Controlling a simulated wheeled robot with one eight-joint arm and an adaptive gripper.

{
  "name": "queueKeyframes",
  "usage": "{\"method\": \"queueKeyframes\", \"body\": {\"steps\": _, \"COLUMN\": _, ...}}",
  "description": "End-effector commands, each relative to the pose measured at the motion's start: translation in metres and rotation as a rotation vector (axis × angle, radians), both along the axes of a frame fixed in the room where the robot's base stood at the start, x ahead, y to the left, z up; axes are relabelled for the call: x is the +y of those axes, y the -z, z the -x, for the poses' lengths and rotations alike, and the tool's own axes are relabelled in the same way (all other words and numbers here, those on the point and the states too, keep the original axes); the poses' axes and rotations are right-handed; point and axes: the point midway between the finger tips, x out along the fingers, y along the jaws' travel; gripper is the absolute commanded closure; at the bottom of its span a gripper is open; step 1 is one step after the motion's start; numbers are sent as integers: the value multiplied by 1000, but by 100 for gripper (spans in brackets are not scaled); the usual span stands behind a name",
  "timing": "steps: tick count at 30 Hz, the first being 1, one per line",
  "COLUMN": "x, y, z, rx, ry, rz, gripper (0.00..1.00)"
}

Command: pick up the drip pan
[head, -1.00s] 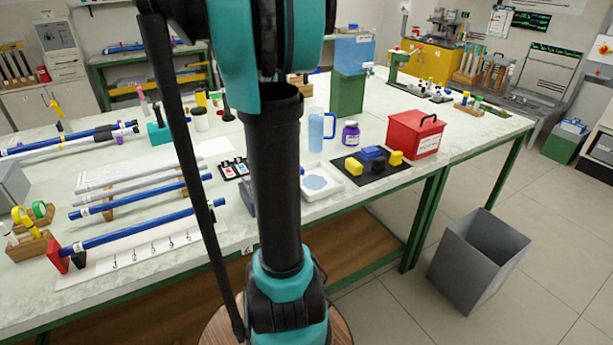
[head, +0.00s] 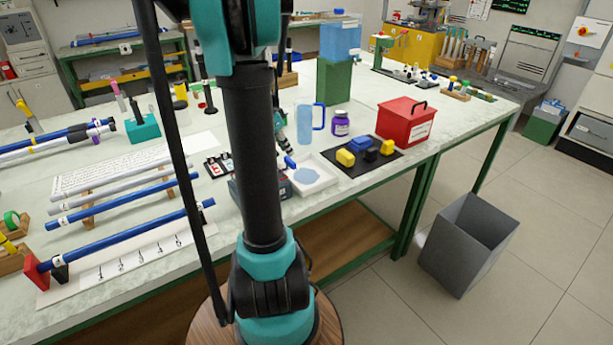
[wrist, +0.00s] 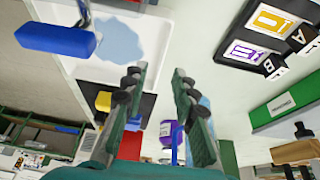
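The drip pan is a shallow white square tray (head: 325,180) with a light blue puddle in it, on the bench near its front edge. In the wrist view it shows at upper left (wrist: 150,62), cut by the frame's top. My gripper (wrist: 160,78) is open and empty in the wrist view, its two dark green fingers apart, with the pan beyond the left finger. In the head view my arm hides much of the gripper; a small part shows (head: 282,132) just behind and left of the pan. I cannot tell its height above the bench.
A blue-handled item (head: 290,162) overlaps the pan's left edge in view. A dark mat with yellow and blue blocks (head: 345,158) lies right of the pan. A blue jug (head: 304,125), purple jar (head: 341,124) and red box (head: 404,122) stand behind.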

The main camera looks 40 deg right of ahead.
Motion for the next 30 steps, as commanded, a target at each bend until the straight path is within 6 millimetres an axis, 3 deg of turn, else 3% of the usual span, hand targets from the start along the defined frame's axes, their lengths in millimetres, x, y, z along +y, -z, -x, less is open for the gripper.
{"method": "queueKeyframes", "body": {"steps": 8, "x": -9, "y": 17, "z": 0, "rx": 0, "ry": 1, "rz": 0, "gripper": 72}}
{"method": "queueKeyframes", "body": {"steps": 18, "x": -29, "y": 53, "z": -1, "rx": 0, "ry": 1, "rz": 0, "gripper": 72}}
{"method": "queueKeyframes", "body": {"steps": 27, "x": -30, "y": 58, "z": -1, "rx": 0, "ry": 0, "rz": 0, "gripper": 72}}
{"method": "queueKeyframes", "body": {"steps": 30, "x": -30, "y": 58, "z": -1, "rx": 0, "ry": 0, "rz": 0, "gripper": 82}}
